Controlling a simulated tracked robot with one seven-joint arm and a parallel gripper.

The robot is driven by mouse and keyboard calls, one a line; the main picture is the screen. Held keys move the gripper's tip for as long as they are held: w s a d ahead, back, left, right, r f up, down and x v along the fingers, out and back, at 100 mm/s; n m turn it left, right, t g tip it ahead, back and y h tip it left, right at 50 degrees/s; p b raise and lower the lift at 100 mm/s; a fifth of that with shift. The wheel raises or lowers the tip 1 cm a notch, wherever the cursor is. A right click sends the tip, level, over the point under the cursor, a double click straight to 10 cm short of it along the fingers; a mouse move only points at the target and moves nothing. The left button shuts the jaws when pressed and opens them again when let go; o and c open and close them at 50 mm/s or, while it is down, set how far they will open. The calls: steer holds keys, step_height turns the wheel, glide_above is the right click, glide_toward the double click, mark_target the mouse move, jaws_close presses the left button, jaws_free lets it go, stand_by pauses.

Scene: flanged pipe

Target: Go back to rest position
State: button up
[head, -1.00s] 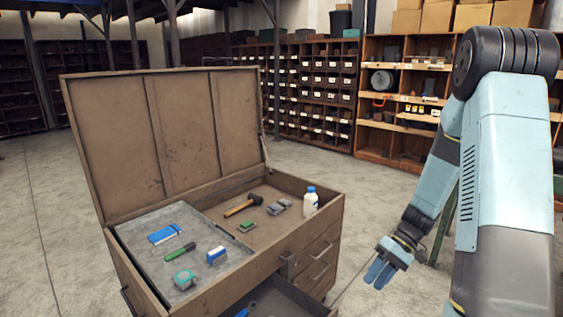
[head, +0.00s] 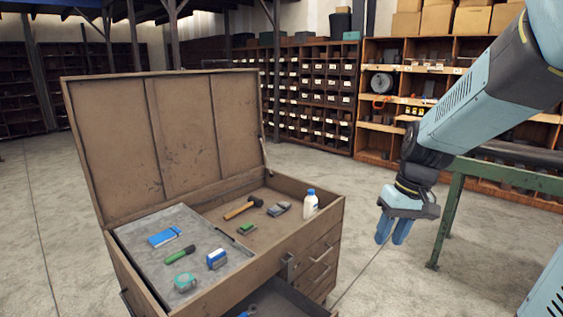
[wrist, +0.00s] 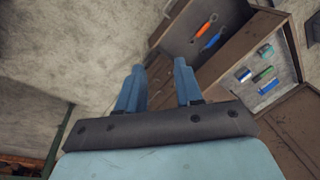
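My gripper (head: 391,229) hangs in the air to the right of the wooden tool chest (head: 327,222), pointing down, apart from it. In the wrist view my gripper (wrist: 159,87) shows two blue fingers with a clear gap and nothing between them. The arm reaches in from the upper right of the head view. The rest position itself is not marked in these frames.
The chest's lid (head: 165,140) stands open; a lower drawer (head: 285,300) is pulled out, holding tools. A green-legged bench (head: 449,215) stands at right. Floor between is clear.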

steer(key=s+r+m+t+h, duration=0.1)
steer(key=s+r+t, duration=0.4)
steer(key=s+r, duration=0.5)
steer(key=shift+a+m+h, duration=0.15)
steer(key=shift+m+h, duration=0.15)
steer(key=shift+h, duration=0.3)
